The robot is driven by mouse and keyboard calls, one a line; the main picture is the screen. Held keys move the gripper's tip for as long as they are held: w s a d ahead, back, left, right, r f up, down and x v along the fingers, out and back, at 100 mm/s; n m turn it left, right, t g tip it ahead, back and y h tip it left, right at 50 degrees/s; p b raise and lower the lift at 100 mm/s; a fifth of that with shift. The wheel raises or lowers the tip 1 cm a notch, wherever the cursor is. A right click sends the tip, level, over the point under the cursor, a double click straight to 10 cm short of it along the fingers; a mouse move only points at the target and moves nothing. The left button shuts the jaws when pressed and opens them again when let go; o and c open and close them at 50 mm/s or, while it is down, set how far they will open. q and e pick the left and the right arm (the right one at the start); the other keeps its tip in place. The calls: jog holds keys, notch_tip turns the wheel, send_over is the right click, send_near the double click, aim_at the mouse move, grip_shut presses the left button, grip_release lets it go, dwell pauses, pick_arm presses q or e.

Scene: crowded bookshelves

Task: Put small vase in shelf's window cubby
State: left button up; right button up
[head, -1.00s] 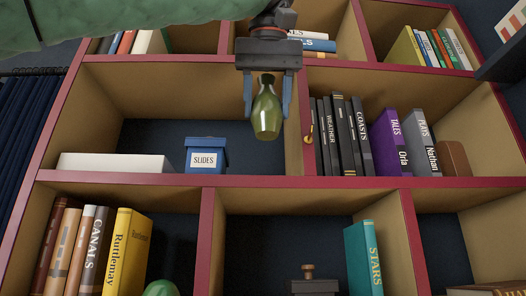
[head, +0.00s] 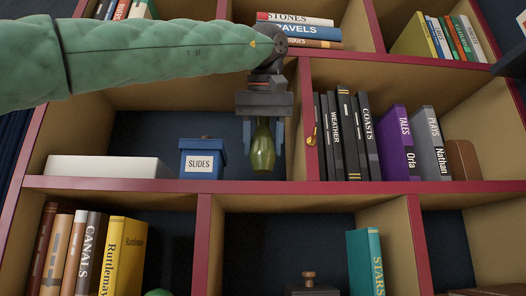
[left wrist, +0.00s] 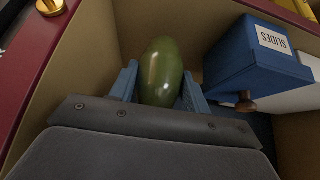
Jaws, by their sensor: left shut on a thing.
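The small green vase (head: 263,148) is held upright between the fingers of my left gripper (head: 264,140) in the head view. It also shows in the left wrist view (left wrist: 161,74), between the two blue fingers (left wrist: 158,88). The gripper is shut on it. The vase is in front of or inside the right part of a cubby with a dark blue back (head: 140,135), just right of the blue SLIDES box (head: 203,158). Whether its base touches the shelf board, I cannot tell. My right gripper is not in view.
A white box (head: 105,167) lies at the cubby's left. A wooden divider with a gold knob (head: 311,140) stands close to the right of my left gripper. The SLIDES box leaves a narrow space beside the vase.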

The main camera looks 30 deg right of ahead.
aim_at(263, 147)
pick_arm(q)
jog(key=shift+s+a+f+p, duration=0.1)
jog(key=shift+s+f+p, duration=0.15)
jog(key=shift+f, duration=0.3)
jog(key=shift+a+f+p, duration=0.1)
jog(key=shift+f+p, duration=0.35)
jog(key=shift+f, duration=0.2)
jog(key=shift+w+f, duration=0.15)
jog(key=shift+f, duration=0.2)
jog(key=shift+f, duration=0.1)
jog(key=o, duration=1.1)
